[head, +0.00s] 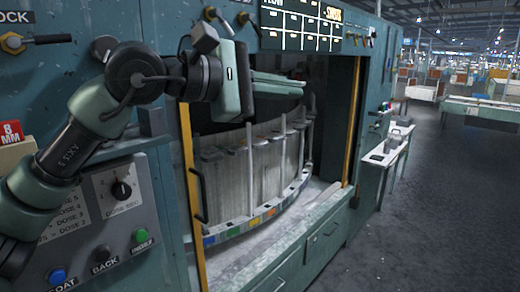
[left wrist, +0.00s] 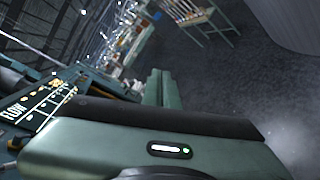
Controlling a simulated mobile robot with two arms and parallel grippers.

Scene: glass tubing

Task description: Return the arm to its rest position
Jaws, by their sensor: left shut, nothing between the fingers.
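My left gripper (head: 303,87) is shut and empty. It is held up in front of the upper part of the machine's opening, with its fingers pointing right in the head view. The left arm comes in from the left, across the front of the machine. In the left wrist view the two closed fingers (left wrist: 159,87) lie side by side with nothing between them, above the gripper's green body. My right gripper shows in neither view.
The green machine (head: 110,160) has a control panel with knobs and buttons at left. Its opening holds a curved carousel (head: 246,227) with coloured tiles and upright rods. A small side shelf (head: 386,153) sticks out at right. Open floor (head: 450,200) lies further right.

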